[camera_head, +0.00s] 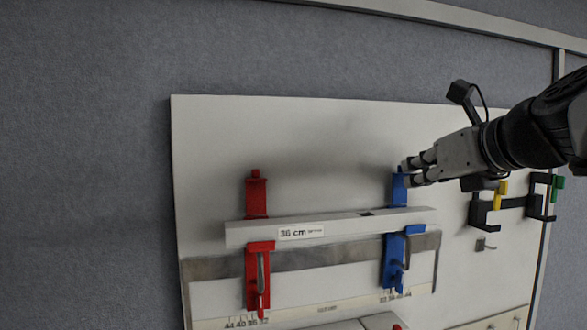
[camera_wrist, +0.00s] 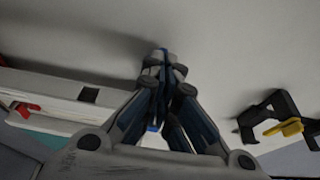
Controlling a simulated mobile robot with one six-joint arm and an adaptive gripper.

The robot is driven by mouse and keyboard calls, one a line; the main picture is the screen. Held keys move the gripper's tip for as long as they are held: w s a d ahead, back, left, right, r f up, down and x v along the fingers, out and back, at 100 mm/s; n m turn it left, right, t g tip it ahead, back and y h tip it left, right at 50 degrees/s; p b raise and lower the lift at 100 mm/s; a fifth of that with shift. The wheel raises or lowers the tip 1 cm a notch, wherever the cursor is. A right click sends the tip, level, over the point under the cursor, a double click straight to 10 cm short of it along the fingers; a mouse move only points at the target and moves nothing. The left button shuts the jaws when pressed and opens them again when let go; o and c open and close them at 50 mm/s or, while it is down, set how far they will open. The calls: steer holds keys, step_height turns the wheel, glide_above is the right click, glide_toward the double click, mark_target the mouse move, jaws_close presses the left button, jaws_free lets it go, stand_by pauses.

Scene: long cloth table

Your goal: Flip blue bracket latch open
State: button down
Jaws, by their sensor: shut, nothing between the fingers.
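The blue bracket (camera_head: 394,258) is fixed upright on a white board, right of the middle in the head view. In the wrist view my closed fingertips (camera_wrist: 164,60) hide most of the blue bracket, with only bits of blue showing. A dark hook-shaped part shows on the bracket's lower half in the head view.
Black holders with a yellow clip (camera_head: 500,194) and a green clip (camera_head: 558,184) are on the right of the white board (camera_head: 330,130). A small metal hook (camera_head: 485,244) sits below them. The board above the bar is clear between the brackets.

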steer(key=shift+w+a+r+p, duration=0.1)
steer(key=shift+w+r+p, duration=0.15)
steer(key=shift+w+p, duration=0.1)
steer(key=shift+w+a+f, duration=0.1)
steer(key=shift+w, duration=0.2)
